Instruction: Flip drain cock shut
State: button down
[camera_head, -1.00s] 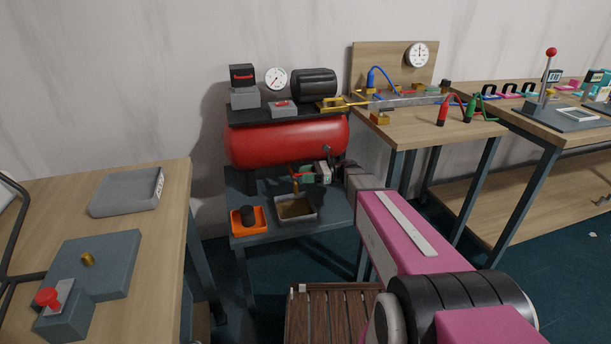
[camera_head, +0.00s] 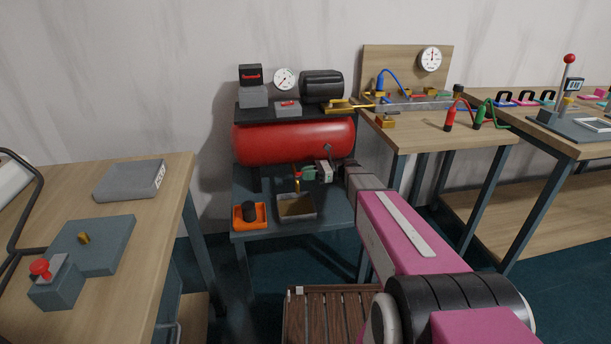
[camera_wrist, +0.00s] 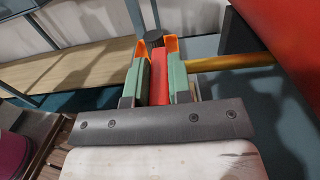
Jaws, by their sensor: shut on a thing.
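The compressor's red tank (camera_head: 292,141) stands on a low grey-blue bench; its edge also shows at upper right in the wrist view (camera_wrist: 292,30). The drain cock (camera_head: 297,184) is below the tank, small in the head view. In the wrist view its red lever (camera_wrist: 159,78) lies between my green finger pads, and a brass pipe (camera_wrist: 230,62) runs to the right from beside them. My gripper (camera_head: 308,174) is shut on the red lever, also in the wrist view (camera_wrist: 158,85). The lever's pivot is hidden by the fingers.
A grey catch tray (camera_head: 281,207) sits below the cock. An orange tray (camera_head: 237,222) with a black cylinder (camera_head: 249,211) is left of it. A slatted wooden stool (camera_head: 333,318) stands in front. Wooden tables stand left (camera_head: 180,180) and right (camera_head: 420,132).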

jog(key=c, duration=1)
grip_release()
jog(key=shift+c, duration=0.2)
jog(key=w+d, duration=0.2)
jog(key=d, duration=0.8)
jog(key=shift+d, duration=0.3)
jog(key=s+f+n+t+h, duration=0.1)
jog(key=s+f+n+h, duration=0.35)
jog(key=s, duration=0.25)
jog(key=s+f+n+h, duration=0.3)
jog(key=s+f+h, duration=0.15)
jog(key=s, duration=0.25)
jog(key=s+d+n+t+h, duration=0.2)
jog(key=s+d+n+h, duration=0.4)
jog(key=s+n+h, duration=0.2)
jog(key=shift+s+d+f+h, duration=0.2)
jog(key=shift+d+h, duration=0.1)
